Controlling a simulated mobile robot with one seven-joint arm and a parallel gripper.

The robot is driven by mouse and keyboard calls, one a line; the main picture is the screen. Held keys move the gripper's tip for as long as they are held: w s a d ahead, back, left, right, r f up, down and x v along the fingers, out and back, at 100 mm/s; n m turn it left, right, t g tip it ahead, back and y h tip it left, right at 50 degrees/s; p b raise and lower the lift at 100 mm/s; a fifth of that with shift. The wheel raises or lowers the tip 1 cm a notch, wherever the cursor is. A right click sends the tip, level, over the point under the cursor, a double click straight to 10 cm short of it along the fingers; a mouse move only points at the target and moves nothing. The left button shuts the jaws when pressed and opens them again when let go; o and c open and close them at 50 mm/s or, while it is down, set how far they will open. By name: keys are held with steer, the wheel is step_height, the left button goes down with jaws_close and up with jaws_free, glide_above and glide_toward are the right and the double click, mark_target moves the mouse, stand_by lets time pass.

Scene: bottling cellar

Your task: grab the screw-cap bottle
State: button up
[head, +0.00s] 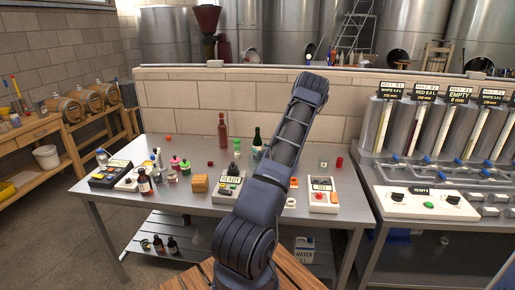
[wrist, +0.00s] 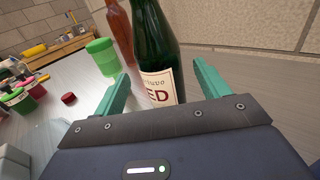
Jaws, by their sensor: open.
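A dark green bottle (wrist: 156,45) with a white label reading "ED" stands upright in the wrist view, between and just beyond the fingers of my gripper (wrist: 162,90). The gripper is open, and I cannot tell whether a finger touches the glass. A red-brown bottle (wrist: 118,32) stands behind it to the left. Both tops are cut off in the wrist view. The head view also shows the green bottle (head: 257,139) and the red-brown bottle (head: 222,130) on the steel table; which one has a screw cap is too small to tell. My arm hides the gripper there.
A green cylinder (wrist: 102,57) and a red cap (wrist: 68,99) are left of the bottles. A low block wall (head: 180,107) runs behind the table (head: 185,227).

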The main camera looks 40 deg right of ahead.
mark_target(256, 144)
steer(key=shift+w+d, duration=0.15)
steer(key=shift+w, duration=2.6)
steer(key=c, duration=1.3)
